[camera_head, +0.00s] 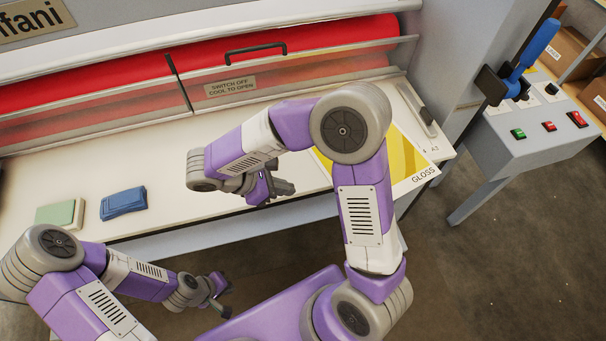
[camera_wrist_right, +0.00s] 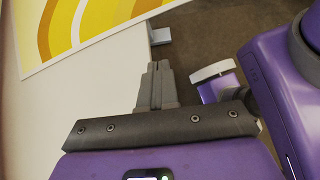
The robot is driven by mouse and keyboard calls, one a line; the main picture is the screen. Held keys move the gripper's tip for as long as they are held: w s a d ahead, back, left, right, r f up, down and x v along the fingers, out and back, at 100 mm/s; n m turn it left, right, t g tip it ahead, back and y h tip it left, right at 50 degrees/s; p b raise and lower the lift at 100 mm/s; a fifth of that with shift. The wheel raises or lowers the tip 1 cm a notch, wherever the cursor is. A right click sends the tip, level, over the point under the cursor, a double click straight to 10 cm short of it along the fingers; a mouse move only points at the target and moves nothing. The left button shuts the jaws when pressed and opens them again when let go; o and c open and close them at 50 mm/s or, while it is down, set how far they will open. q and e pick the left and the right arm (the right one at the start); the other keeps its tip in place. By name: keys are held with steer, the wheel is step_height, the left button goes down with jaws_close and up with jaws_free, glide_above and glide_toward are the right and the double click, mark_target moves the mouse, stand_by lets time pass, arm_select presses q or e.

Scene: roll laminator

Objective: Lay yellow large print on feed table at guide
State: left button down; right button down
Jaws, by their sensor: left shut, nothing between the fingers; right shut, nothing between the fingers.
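The yellow print (camera_head: 402,152), with a white border and the word GLOSS, lies flat at the right end of the cream feed table (camera_head: 165,178). My right arm hides much of it. Its near edge appears to hang slightly over the table's front edge. It also shows in the right wrist view (camera_wrist_right: 85,22). A grey slotted guide (camera_head: 415,105) is beside the print at the table's right end, near the A3 mark. My right gripper (camera_head: 284,188) is shut and empty, left of the print by the front edge. My left gripper (camera_head: 221,294) is shut and empty in front of the table.
A green block (camera_head: 60,213) and a blue block (camera_head: 123,202) sit on the left of the table. Red rollers (camera_head: 300,50) run behind a clear guard with a black handle (camera_head: 256,50). A control box (camera_head: 535,122) with buttons and a blue-handled lever (camera_head: 532,52) stands at right.

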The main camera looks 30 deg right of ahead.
arm_select(q)
steer(key=shift+s+f, duration=0.15)
steer(key=shift+s, duration=0.1)
arm_select(e)
steer(key=s+d+r+x, duration=0.1)
steer(key=d+r+x, duration=0.1)
steer(key=x, duration=1)
steer(key=shift+d+f, duration=0.1)
